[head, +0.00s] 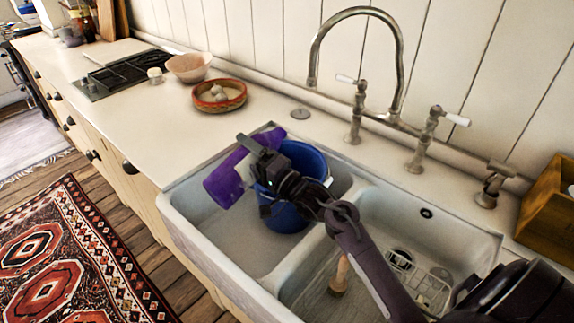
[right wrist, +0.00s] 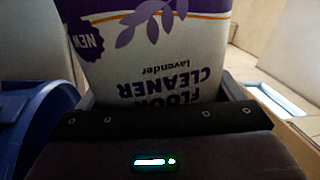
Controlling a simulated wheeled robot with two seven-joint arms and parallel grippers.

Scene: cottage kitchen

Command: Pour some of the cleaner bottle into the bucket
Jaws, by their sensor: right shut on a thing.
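The cleaner bottle (head: 222,184) is purple with a pale label. My right gripper (head: 257,168) is shut on its middle and holds it slanted, at the left side of the bucket. In the right wrist view the bottle (right wrist: 155,60) fills the top, its "Floor Cleaner lavender" label upside down. The blue bucket (head: 314,162) stands in the left sink basin, partly hidden behind my gripper. It also shows at the left of the right wrist view (right wrist: 35,115). I cannot tell whether liquid is flowing, nor see inside the bucket. My left gripper is not in view.
The double sink (head: 205,222) has a tall faucet (head: 398,60) behind it. The right basin holds a wire rack (head: 432,285) and a wooden-handled thing (head: 340,275). A red-rimmed dish (head: 219,105) and a bowl (head: 188,68) sit on the counter. A wooden box (head: 545,205) is at right.

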